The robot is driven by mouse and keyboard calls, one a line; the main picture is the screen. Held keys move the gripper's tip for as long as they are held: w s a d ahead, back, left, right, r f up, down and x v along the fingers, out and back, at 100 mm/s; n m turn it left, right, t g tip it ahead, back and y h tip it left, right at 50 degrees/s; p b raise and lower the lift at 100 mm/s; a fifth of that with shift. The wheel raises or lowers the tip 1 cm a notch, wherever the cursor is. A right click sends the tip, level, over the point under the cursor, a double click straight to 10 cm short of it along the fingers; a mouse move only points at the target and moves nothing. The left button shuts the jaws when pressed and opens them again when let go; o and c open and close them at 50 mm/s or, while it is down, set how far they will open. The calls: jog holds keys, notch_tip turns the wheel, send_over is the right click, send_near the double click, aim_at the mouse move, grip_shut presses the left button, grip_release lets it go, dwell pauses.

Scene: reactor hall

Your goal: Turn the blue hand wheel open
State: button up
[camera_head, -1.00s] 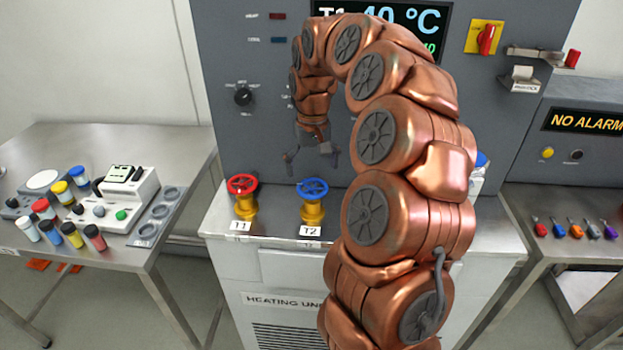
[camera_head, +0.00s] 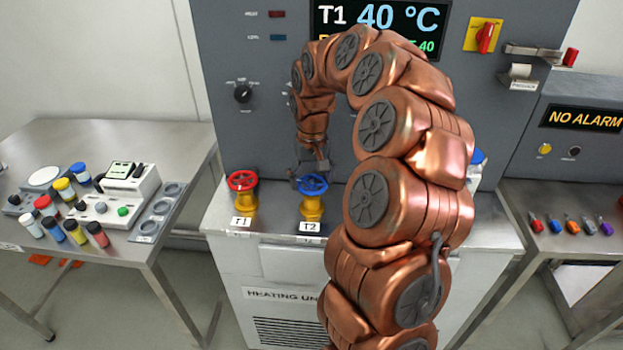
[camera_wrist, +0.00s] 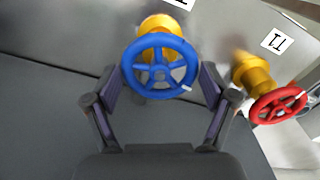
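The blue hand wheel (camera_head: 312,185) sits on a yellow valve body (camera_head: 311,208) behind the T2 label on the heating unit's top. In the wrist view the blue wheel (camera_wrist: 160,68) lies between my gripper's two spread fingers. My gripper (camera_head: 309,177) is open and points down at the wheel in the head view. One finger is left of the rim and the other right of it in the wrist view (camera_wrist: 160,85). Whether either finger touches the rim cannot be told. A white mark shows on the wheel's rim at the lower right.
A red hand wheel (camera_head: 242,181) on a similar yellow valve, labelled T1, stands close to the left. The grey panel with a display (camera_head: 380,25) rises behind. A left table (camera_head: 120,135) holds several capped vials. A right table carries several coloured small items.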

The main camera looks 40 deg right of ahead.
aim_at(312, 182)
jog(key=c, duration=0.6)
jog(key=shift+o, duration=0.2)
jog(key=shift+f+n+b, duration=0.1)
jog(key=shift+n+b, duration=0.2)
jog(key=shift+b, duration=0.2)
jog(key=shift+n, duration=0.3)
jog(key=o, duration=1)
notch_tip(312, 182, up, 12)
